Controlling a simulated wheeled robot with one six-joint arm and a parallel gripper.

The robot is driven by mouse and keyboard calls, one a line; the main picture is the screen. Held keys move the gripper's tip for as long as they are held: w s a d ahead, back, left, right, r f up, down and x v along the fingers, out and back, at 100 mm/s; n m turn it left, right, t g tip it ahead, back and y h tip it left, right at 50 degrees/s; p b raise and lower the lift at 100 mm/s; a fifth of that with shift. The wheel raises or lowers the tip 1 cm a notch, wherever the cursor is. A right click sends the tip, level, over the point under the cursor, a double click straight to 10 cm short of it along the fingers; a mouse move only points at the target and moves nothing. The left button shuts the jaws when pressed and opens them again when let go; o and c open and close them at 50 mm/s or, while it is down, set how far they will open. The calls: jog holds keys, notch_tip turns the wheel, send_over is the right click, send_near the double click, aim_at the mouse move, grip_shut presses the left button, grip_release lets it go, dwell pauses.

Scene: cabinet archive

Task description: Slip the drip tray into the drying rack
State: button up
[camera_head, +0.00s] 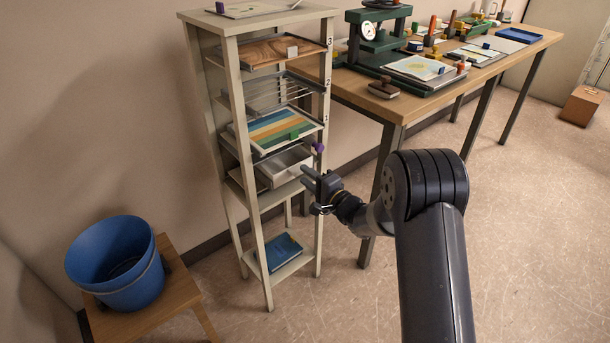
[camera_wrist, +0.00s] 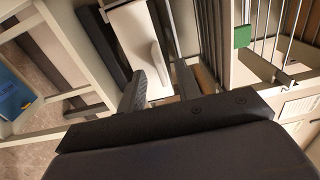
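The drying rack (camera_head: 232,75) is a tall cream frame with levels marked 3, 2 and 1. A pale, drawer-like tray (camera_head: 292,160), apparently the drip tray, sits below level 1 and sticks out at the front. Its pale front (camera_wrist: 132,45) and raised handle (camera_wrist: 157,58) show in the wrist view. My gripper (camera_head: 306,176) is just in front of and slightly below it. In the wrist view my gripper (camera_wrist: 160,82) has its two fingers apart, with the handle just beyond the gap. No grip shows; exact contact cannot be told.
A blue book (camera_head: 280,250) lies on the bottom shelf. A crowded workbench (camera_head: 400,103) stands right of the rack; a blue bucket (camera_head: 115,265) stands on a stool at left.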

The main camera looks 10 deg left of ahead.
jog(key=shift+v, duration=2.6)
jog(key=p+v, duration=0.1)
jog(key=v, duration=0.9)
jog(key=shift+s+d, duration=0.3)
jog(key=shift+a, duration=0.1)
jog(key=x, duration=1.4)
jog(key=shift+b, duration=0.45)
jog(key=shift+d, duration=0.25)
jog(key=shift+x, duration=2)
jog(key=v, duration=0.8)
jog(key=shift+s+d, duration=0.3)
